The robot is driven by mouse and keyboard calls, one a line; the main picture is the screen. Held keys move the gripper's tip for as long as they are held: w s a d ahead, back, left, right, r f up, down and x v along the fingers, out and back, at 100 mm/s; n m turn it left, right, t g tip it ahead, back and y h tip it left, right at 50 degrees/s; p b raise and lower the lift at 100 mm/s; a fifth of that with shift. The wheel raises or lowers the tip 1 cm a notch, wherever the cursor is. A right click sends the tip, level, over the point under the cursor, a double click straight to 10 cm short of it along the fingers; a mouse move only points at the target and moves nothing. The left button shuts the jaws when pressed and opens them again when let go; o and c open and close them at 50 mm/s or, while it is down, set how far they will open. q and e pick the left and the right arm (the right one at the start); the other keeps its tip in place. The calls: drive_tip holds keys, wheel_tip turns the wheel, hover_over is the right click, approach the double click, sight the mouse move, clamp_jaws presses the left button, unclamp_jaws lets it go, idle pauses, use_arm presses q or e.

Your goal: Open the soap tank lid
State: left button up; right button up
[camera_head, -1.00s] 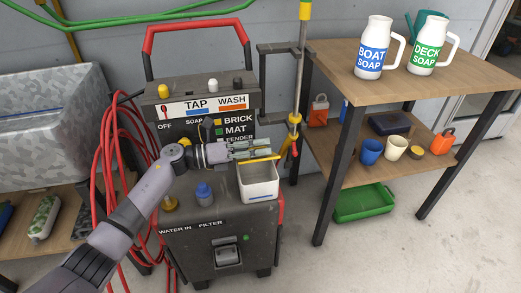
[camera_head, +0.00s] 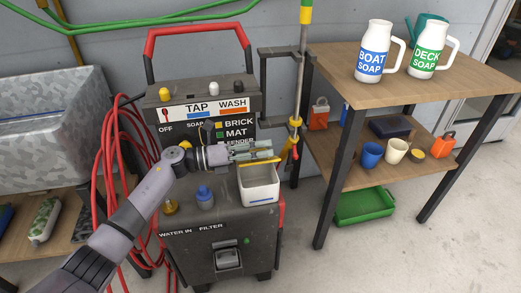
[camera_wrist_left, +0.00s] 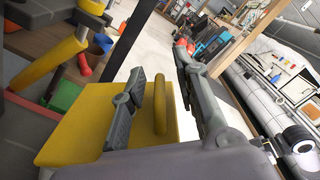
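The soap tank is a small white box (camera_head: 260,188) on the right of the washer's top deck. Its yellow lid (camera_head: 262,160) shows in the head view as a thin strip along the tank's back edge, with the pale inside showing in front, so the lid looks raised. The left wrist view shows the yellow lid panel (camera_wrist_left: 85,125) with a bar handle (camera_wrist_left: 160,105). My left gripper (camera_head: 268,152) is behind the lid strip. In the wrist view its fingers (camera_wrist_left: 168,100) are apart, with the handle between them and a gap on the right side. My right gripper is out of view.
The washer's control panel (camera_head: 210,107) stands just behind my left gripper. A lance (camera_head: 296,120) stands upright close to the right. Red hose (camera_head: 108,165) hangs on the left. A wooden shelf table (camera_head: 410,72) with soap jugs is at right.

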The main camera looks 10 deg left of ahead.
use_arm(q)
drive_tip(key=v, duration=1.2)
drive_tip(key=shift+c, duration=0.4)
